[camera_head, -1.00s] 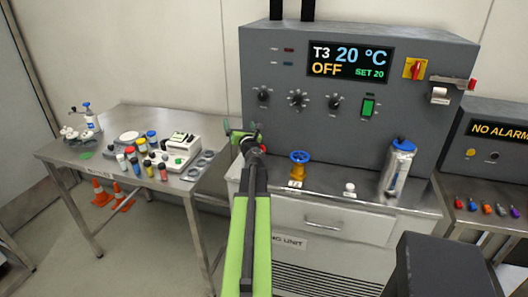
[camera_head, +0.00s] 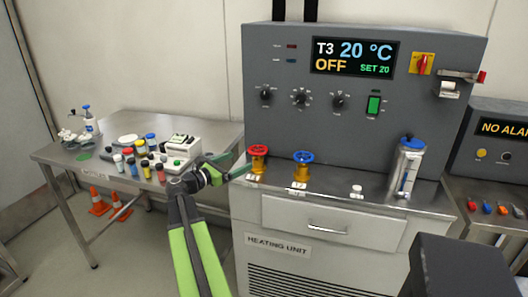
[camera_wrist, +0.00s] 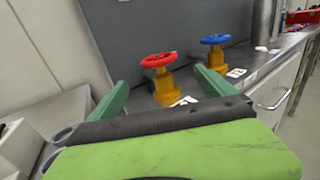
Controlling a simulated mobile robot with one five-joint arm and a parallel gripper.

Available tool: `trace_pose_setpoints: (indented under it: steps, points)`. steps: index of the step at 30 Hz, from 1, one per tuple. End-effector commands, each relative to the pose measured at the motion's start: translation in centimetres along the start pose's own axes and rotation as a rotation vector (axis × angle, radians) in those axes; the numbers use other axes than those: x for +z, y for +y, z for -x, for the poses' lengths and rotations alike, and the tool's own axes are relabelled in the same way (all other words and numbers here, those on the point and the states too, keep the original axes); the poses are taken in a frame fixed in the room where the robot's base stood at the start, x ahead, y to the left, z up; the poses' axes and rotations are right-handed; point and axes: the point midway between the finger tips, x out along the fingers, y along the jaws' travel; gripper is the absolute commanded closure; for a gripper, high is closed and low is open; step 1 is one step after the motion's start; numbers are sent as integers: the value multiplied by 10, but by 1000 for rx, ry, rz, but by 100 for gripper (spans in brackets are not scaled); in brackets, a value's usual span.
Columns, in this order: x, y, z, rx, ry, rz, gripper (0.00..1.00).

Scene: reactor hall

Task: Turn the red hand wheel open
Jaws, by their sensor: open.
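The red hand wheel (camera_head: 257,151) sits on a brass valve body at the left end of the heating unit's steel ledge. In the wrist view the red hand wheel (camera_wrist: 158,60) stands ahead, between my spread fingers and beyond their tips. My gripper (camera_head: 236,173) is just left of the valve in the head view, apart from the wheel as far as I can see. In the wrist view my gripper (camera_wrist: 158,82) is open with nothing between its fingers.
A blue hand wheel (camera_head: 303,157) on a similar brass valve stands just right of the red one. A white knob (camera_head: 356,190) and a silver flask (camera_head: 406,170) are further right. The grey control cabinet (camera_head: 320,110) rises behind. A cluttered side table (camera_head: 110,175) is at left.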

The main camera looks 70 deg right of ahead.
Motion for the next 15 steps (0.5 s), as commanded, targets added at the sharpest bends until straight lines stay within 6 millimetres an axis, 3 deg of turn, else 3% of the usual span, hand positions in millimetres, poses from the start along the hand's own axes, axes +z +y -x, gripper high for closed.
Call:
trace_pose_setpoints:
  steps: [9,15]
  points:
    - [0,1,-84,-3,1,-1,6]
    - [0,1,-125,-1,1,-1,6]
